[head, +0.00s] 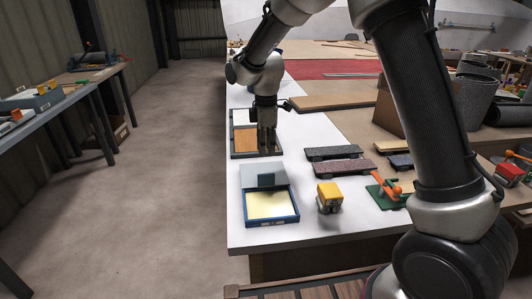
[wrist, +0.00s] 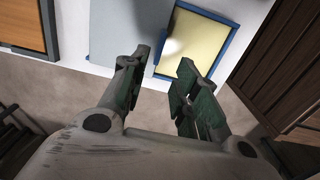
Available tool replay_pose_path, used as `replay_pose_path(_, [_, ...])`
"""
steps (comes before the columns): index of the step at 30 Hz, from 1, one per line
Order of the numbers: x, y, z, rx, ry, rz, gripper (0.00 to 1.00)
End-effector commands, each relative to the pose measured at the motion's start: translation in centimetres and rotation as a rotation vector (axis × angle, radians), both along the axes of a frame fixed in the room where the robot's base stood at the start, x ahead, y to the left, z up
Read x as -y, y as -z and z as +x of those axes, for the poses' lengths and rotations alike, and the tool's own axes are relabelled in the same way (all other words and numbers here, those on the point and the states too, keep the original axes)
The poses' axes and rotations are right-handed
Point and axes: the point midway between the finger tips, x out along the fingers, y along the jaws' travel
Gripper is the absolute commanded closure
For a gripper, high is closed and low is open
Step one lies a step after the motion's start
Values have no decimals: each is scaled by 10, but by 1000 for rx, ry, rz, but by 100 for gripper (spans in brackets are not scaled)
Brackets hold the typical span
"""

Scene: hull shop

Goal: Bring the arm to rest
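My gripper (head: 267,138) hangs pointing down at the far part of the white table, in front of or over a dark-framed tray with an orange-brown panel (head: 245,138). I cannot tell its exact height. In the wrist view my gripper (wrist: 164,60) has its two green-padded fingers apart, with nothing held between them. My arm reaches from the right foreground over the table.
A blue box (head: 271,221) with a yellow inside and a grey lid (head: 263,175) stands nearer. Right of it are a yellow-topped block (head: 329,195), dark grainy slabs (head: 340,170) and an orange-handled clamp (head: 386,186). The floor (head: 160,180) at left is clear.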

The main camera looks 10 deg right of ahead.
Motion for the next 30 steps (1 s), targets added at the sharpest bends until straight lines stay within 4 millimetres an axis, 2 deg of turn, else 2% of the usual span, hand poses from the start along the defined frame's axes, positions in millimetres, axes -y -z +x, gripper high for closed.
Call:
replay_pose_path(8, [0, 0, 0, 0, 16, 0, 70])
replay_pose_path(13, [3, 3, -6, -19, 183, -12, 70])
replay_pose_path(15, [13, 13, -24, -59, 301, -43, 70])
replay_pose_path(17, [24, 12, -44, -80, 413, -67, 70])
replay_pose_path(18, [34, 3, -58, -85, 495, -76, 70])
replay_pose_path(26, [106, -57, -124, -59, 899, -66, 70])
replay_pose_path(30, [151, -91, -169, -19, 1119, -21, 70])
